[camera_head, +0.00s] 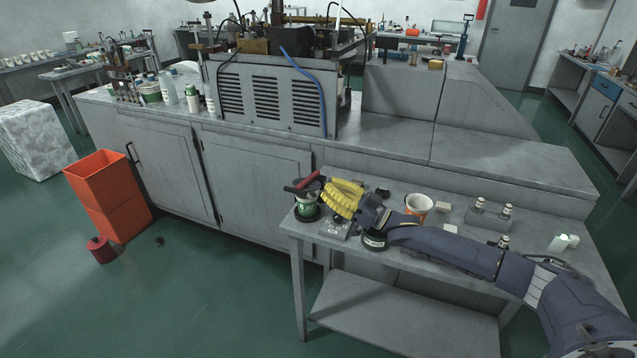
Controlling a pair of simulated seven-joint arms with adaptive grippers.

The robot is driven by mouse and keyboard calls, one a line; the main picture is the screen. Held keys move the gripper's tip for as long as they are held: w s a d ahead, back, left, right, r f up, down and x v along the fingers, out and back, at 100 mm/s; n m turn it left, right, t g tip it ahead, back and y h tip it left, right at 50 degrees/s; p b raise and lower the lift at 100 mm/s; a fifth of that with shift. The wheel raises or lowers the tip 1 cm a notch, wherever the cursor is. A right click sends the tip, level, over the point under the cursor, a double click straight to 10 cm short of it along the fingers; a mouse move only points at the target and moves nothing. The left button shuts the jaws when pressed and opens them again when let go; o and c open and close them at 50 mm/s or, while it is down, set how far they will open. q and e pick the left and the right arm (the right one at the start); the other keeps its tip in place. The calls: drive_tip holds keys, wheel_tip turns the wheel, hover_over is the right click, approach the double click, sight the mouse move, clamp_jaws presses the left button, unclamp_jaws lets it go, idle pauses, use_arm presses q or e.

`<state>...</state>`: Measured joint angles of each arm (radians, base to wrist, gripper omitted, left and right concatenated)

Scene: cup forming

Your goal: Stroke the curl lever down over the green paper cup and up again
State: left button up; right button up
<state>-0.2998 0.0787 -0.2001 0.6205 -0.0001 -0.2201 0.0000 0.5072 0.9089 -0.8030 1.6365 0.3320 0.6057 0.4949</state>
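The green paper cup (307,209) stands upright at the left end of the small grey table, in a dark holder. The curl lever with its red grip (308,181) lies across and just above the cup's top, slightly tilted. My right gripper (334,195), with yellow ribbed fingers, reaches in from the right and is close beside the lever and cup. The fingers overlap the lever's right side in the picture, so I cannot tell whether they touch it or how far apart they are. My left gripper is not in view.
A white and orange cup (418,205), a dark round tin (375,241) and a grey block with small bottles (488,217) share the small table (465,268). A long grey cabinet (255,185) stands behind it.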

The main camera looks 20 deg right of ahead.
drive_tip(key=shift+s+d, duration=0.15)
clamp_jaws()
wheel_tip(320, 180, up, 12)
drive_tip(key=w+n+g, duration=0.2)
drive_tip(key=n+g, duration=0.3)
drive_tip(key=n, duration=0.1)
drive_tip(key=m+g+h, duration=0.1)
drive_tip(key=m+h, duration=0.2)
drive_tip(key=m, duration=0.5)
hover_over(307, 182)
drive_tip(key=s+a, duration=0.2)
drive_tip(key=s, duration=0.1)
drive_tip(key=f, duration=0.8)
drive_tip(key=shift+w+d+f, duration=0.15)
drive_tip(key=shift+w+f, duration=0.1)
drive_tip(key=shift+s+a+f, duration=0.15)
drive_tip(key=shift+a+f, duration=0.1)
drive_tip(key=shift+f, duration=0.4)
drive_tip(key=shift+s+a+f, duration=0.2)
drive_tip(key=shift+f, duration=0.4)
drive_tip(key=shift+s+a+f, duration=0.15)
drive_tip(key=shift+a+f, duration=0.1)
drive_tip(key=shift+f, duration=0.4)
